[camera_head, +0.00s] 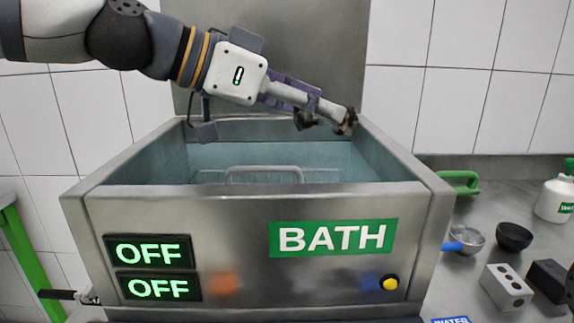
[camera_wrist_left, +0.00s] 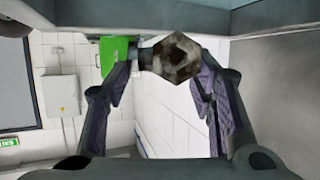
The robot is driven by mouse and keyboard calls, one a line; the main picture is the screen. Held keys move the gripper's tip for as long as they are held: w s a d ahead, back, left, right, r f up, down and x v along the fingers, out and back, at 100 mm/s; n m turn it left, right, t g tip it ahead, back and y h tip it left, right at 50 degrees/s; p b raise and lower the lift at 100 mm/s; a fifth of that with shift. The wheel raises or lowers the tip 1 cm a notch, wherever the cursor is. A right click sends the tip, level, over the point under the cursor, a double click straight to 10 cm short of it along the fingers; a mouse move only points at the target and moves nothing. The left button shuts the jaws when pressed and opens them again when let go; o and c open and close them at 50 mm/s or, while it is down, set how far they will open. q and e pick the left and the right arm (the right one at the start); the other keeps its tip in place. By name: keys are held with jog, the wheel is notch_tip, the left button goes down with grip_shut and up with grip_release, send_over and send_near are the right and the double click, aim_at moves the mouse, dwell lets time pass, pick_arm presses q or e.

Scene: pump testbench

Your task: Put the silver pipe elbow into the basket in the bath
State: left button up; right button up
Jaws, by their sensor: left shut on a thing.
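My left gripper (camera_head: 318,106) reaches in from the upper left in the head view, above the right rear of the bath. It is shut on the silver pipe elbow (camera_head: 347,121), whose dark, stained end shows at the fingertips. In the left wrist view the elbow's hexagonal opening (camera_wrist_left: 178,58) shows between the two fingers (camera_wrist_left: 165,75). The steel bath (camera_head: 240,225) stands open, with a BATH label on its front. The basket's handle (camera_head: 263,170) and some wire show inside; the front wall hides the rest.
Two OFF displays (camera_head: 149,251) and a yellow button (camera_head: 390,283) are on the bath's front. The counter at right holds a strainer (camera_head: 468,240), a black bowl (camera_head: 514,237), a metal block with holes (camera_head: 506,287) and a white bottle (camera_head: 555,199). The bath's rim surrounds the opening.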

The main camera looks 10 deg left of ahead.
pick_arm(q)
jog(key=w+a+f, duration=0.1)
jog(key=w+f, duration=0.1)
jog(key=f, duration=0.1)
jog(key=w+a+f+b, duration=0.1)
jog(key=w+a+f, duration=0.1)
jog(key=w+f, duration=0.1)
jog(key=w+a+f+b, duration=0.1)
jog(key=w+f, duration=0.2)
jog(key=f, duration=0.2)
jog(key=shift+a, duration=0.35)
pick_arm(e)
jog(key=shift+g, duration=0.7)
jog(key=s+f, duration=0.2)
jog(key=f, duration=0.1)
jog(key=shift+s, duration=0.4)
